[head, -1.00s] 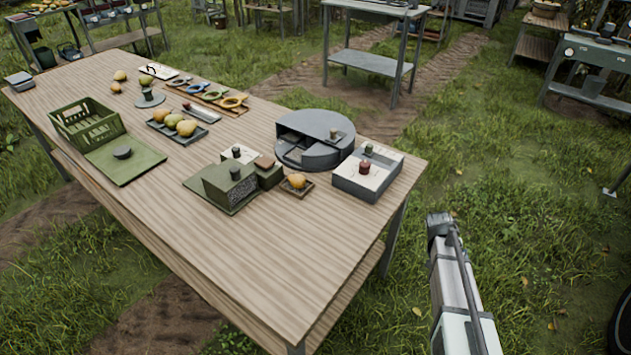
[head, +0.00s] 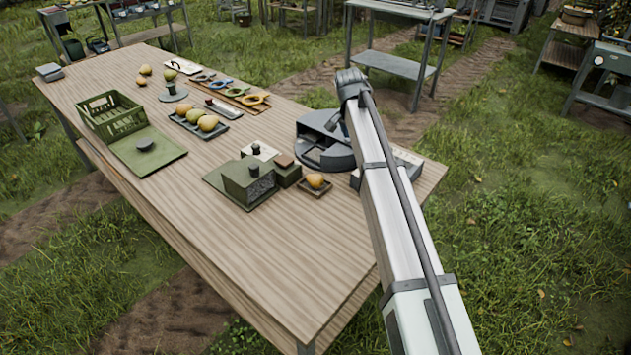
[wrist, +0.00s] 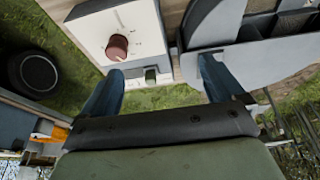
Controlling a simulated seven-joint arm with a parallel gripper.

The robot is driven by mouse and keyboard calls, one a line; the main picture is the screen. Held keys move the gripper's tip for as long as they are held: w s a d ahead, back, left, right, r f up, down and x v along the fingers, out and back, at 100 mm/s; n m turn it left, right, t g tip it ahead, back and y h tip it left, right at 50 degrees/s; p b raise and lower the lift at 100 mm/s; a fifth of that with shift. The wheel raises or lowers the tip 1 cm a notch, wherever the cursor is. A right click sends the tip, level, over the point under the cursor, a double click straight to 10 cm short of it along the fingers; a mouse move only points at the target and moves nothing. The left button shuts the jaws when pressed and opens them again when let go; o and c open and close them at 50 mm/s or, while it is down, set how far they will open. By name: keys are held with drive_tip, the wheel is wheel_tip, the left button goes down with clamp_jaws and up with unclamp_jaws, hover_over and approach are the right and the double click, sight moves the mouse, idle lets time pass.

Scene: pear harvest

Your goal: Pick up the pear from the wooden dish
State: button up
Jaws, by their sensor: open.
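A yellow-orange pear (head: 315,181) sits in the small square wooden dish (head: 328,190) near the right part of the table. My gripper (wrist: 161,66) shows in the wrist view as two blue-grey fingers spread wide, with nothing between them. In the head view my arm reaches up from the lower right, and its end is above the grey round unit, farther back than the dish. The pear and dish are not in the wrist view.
The grey round unit (head: 318,160) stands just behind the dish. A white box with a red-brown knob (wrist: 117,47) is partly hidden by my arm in the head view. Green blocks (head: 248,182) stand left of the dish. The table's front (head: 270,265) is bare.

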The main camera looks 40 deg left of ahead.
sight(313, 175)
drive_tip(key=s+a+g, duration=0.4)
drive_tip(key=s+a, duration=0.6)
drive_tip(key=s, duration=0.1)
drive_tip(key=f, duration=0.9)
drive_tip(key=d+f, duration=0.1)
drive_tip(key=f, duration=0.3)
drive_tip(key=shift+f, duration=0.25)
drive_tip(key=shift+c, duration=0.4)
drive_tip(key=c, duration=1.1)
